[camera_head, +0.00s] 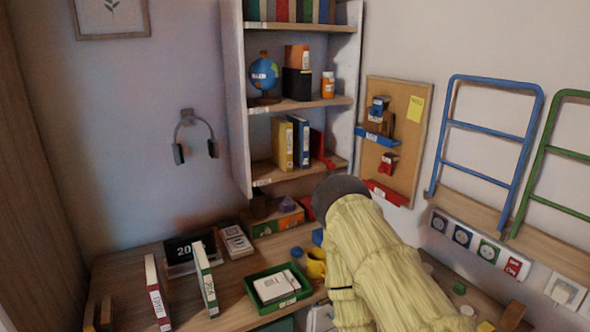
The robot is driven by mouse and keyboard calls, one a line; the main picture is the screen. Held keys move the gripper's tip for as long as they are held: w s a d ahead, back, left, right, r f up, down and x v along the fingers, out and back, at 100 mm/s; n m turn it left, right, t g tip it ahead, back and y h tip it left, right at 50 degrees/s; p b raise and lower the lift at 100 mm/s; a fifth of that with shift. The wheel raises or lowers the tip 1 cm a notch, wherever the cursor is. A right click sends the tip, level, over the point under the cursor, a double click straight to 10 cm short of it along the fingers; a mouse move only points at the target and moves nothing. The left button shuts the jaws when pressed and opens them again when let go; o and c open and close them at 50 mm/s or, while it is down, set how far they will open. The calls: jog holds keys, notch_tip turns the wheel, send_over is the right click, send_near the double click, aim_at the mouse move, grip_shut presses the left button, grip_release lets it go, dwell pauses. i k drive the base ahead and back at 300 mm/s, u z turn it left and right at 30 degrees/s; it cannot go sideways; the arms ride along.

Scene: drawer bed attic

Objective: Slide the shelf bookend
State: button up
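A red bookend (319,147) stands on the lowest shelf board (265,174) of the wall shelf, at the right end of a short row of books. A yellow book (283,147) and a blue book (301,142) stand upright to its left. The bookend's foot seems to reach right along the board. My arm, in a yellow sleeve, rises from the lower right, and its dark rounded joint is just below the right end of that board. My gripper is hidden behind this joint, so its fingers and any contact with the bookend do not show.
A globe (264,75) and boxes stand on the middle shelf. A corkboard (409,120) with small ledges hangs right of the shelf. Below, the desk holds a green tray (268,308), a yellow mug (315,262), and upright books. Blue and green racks hang at right.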

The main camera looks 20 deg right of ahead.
aim_at(316, 138)
jog(key=u, duration=0.15)
jog(key=i, duration=1.3)
jog(key=z, duration=0.65)
